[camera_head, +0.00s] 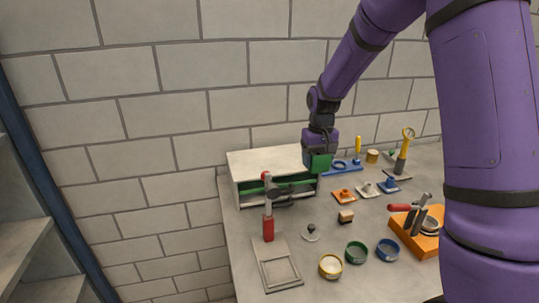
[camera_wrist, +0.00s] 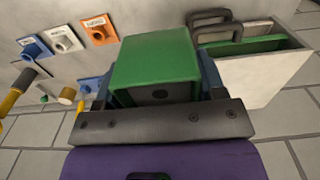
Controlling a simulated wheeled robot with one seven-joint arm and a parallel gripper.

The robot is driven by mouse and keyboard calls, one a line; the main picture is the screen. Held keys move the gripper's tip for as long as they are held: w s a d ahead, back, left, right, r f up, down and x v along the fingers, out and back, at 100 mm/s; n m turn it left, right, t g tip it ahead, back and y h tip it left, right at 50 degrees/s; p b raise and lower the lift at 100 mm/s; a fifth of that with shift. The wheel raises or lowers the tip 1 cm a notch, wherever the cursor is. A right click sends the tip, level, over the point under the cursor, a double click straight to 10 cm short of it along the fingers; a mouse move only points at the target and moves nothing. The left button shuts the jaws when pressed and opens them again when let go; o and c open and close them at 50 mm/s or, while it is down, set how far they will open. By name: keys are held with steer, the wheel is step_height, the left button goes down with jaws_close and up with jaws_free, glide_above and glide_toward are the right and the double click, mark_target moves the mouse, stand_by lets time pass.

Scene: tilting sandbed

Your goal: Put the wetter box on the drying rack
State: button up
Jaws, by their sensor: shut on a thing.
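My gripper (camera_head: 318,150) is shut on a green box (camera_head: 319,163), held beside the right end of a white open-fronted cabinet. Nothing is clearly marked as the drying rack.
A red-handled clamp (camera_head: 268,226) stands before the cabinet, near a grey frame (camera_head: 262,272). Yellow (camera_head: 330,267), green (camera_head: 356,254) and blue (camera_head: 387,252) bowls stand in front. Small coloured plates (camera_head: 344,196) lie mid-table. An orange block (camera_head: 412,240) with a clamp is at right.

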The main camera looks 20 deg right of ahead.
glide_above(275, 166)
steer(key=shift+s+d+f, duration=0.1)
steer(key=shift+s+f, duration=0.05)
steer(key=shift+f, duration=2.3)
steer(key=shift+f, duration=0.15)
steer(key=o, duration=1.1)
steer(key=shift+c, duration=0.2)
